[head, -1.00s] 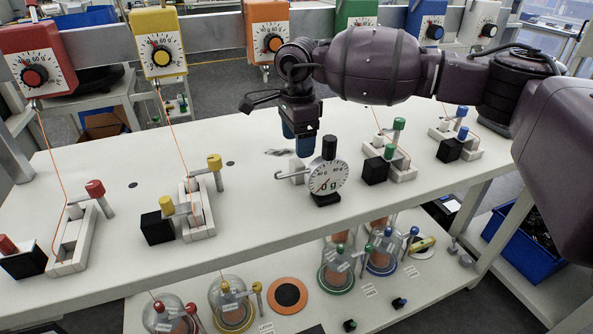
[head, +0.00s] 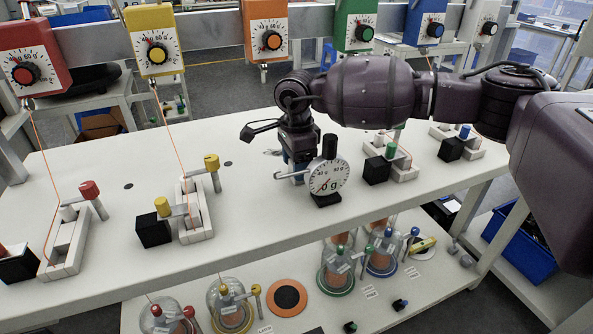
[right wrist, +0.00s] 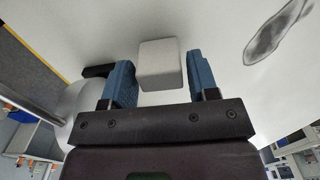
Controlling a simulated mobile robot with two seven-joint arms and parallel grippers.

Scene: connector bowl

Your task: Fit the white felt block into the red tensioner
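The white felt block (right wrist: 160,60) lies on the white table between the two blue fingers of my right gripper (right wrist: 158,66), with a visible gap on each side. In the head view my right gripper (head: 297,170) points down behind the dial gauge, open, and the block is hidden there. The red tensioner (head: 75,236) is at the left of the table: a pale channel-shaped frame with a red-knobbed post and an orange thread running up to the red dial box (head: 33,66). My left gripper is not in view.
The dial gauge (head: 328,177) stands close in front of my right gripper. A yellow-knobbed tensioner (head: 196,212) and its black block (head: 154,230) stand between it and the red one. Green- and blue-knobbed stations are at right. Dial boxes hang along the rail behind.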

